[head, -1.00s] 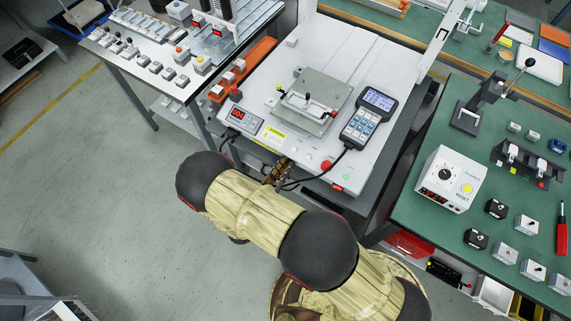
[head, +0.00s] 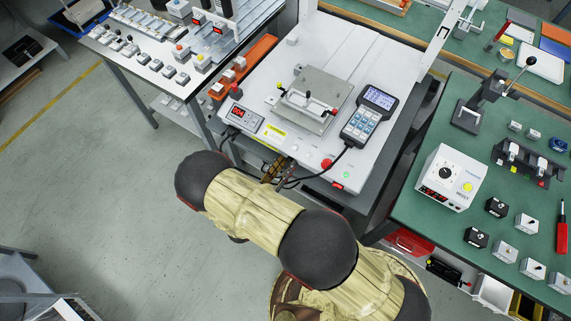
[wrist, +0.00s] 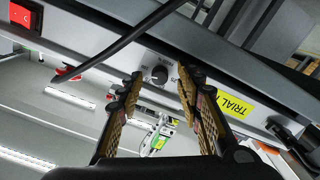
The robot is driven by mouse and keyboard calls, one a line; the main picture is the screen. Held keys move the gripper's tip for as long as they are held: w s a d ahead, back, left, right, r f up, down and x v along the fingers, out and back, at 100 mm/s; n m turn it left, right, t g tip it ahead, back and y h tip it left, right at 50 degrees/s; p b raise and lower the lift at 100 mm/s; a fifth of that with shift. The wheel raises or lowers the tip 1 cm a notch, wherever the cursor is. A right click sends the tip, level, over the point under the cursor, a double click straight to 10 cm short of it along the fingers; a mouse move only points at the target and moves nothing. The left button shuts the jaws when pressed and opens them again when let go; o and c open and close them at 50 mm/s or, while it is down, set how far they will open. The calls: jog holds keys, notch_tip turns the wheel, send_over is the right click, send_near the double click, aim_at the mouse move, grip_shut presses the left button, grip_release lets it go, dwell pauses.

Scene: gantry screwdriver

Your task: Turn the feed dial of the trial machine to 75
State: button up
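The dial's scale and setting are too small to read. In the head view my gripper (head: 275,170) is at the machine's front edge, and the dial is hidden.
A black cable (wrist: 135,35) crosses in front of the panel near a red switch (wrist: 24,16). A green bench (head: 415,205) with a white dial box (head: 447,180) stands at the right. A white table (head: 130,48) with small parts is at the left.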

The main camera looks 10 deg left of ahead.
jog(key=v, duration=0.7)
